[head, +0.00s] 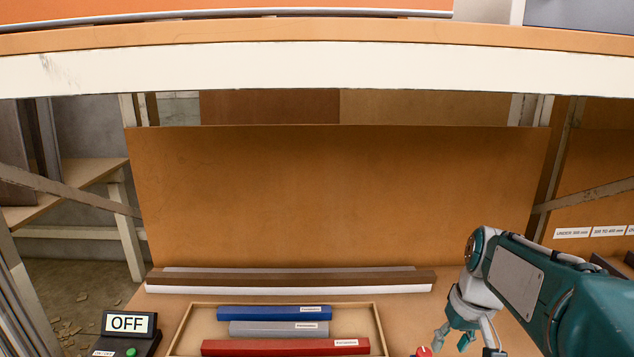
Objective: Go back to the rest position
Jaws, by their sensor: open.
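My gripper (453,338) is at the lower right, pointing down over the bench to the right of the wooden tray. Its fingers are apart and nothing shows between them. My arm bends down into the picture from the right edge. A small red knob-like thing (424,351) shows at the bottom edge, just left of and below the gripper; most of it is cut off.
A wooden tray (379,327) holds a blue bar (262,313), a grey bar (265,328) and a red bar (270,347). Left of it stands a box reading OFF (128,323). Long strips (300,281) lie behind. A thick white beam (300,68) crosses above.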

